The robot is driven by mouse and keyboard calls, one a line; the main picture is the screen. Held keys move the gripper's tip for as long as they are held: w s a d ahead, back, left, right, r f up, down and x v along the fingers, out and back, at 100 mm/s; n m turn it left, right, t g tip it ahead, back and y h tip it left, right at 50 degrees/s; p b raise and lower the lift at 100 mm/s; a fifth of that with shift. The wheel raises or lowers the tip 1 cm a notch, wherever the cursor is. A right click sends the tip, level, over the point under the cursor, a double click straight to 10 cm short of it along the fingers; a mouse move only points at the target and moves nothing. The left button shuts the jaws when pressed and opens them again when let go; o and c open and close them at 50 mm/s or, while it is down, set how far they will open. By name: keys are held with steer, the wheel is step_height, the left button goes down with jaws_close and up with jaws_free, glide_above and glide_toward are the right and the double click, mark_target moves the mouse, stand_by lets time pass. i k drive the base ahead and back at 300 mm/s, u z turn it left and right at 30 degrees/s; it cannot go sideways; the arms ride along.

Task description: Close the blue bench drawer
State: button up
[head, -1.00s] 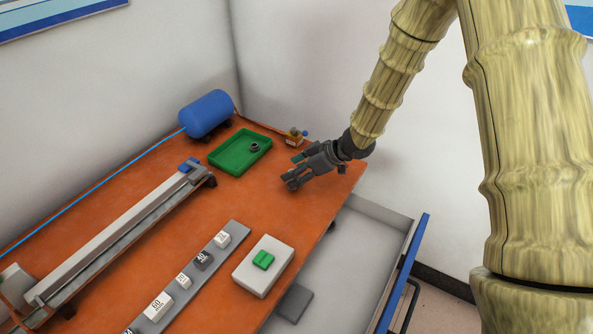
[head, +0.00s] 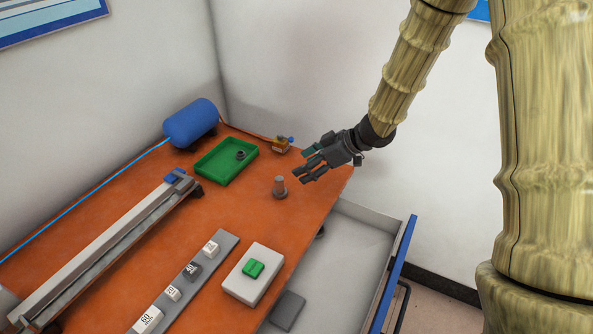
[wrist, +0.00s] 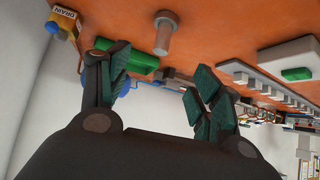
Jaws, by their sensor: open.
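The bench drawer with a blue front (head: 397,275) is pulled out from the right side of the orange bench (head: 225,218). Its grey interior (head: 345,245) is visible, and a dark grey flat block (head: 287,310) lies in it. Part of a dark handle shows on the outer face of the front. My gripper (head: 304,164) is open and empty, above the far right corner of the bench, apart from the drawer. In the wrist view my open fingers (wrist: 160,85) have nothing between them. The drawer is not clearly seen in that view.
A small grey peg (head: 280,187) stands on the bench just left of my gripper; the wrist view shows it too (wrist: 164,35). A green tray (head: 226,162), brass valve (head: 283,145), blue tank (head: 190,122) and white box with green switch (head: 253,275) stand on the bench.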

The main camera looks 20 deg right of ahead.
mark_target(339, 277)
steer(key=k, duration=1.5)
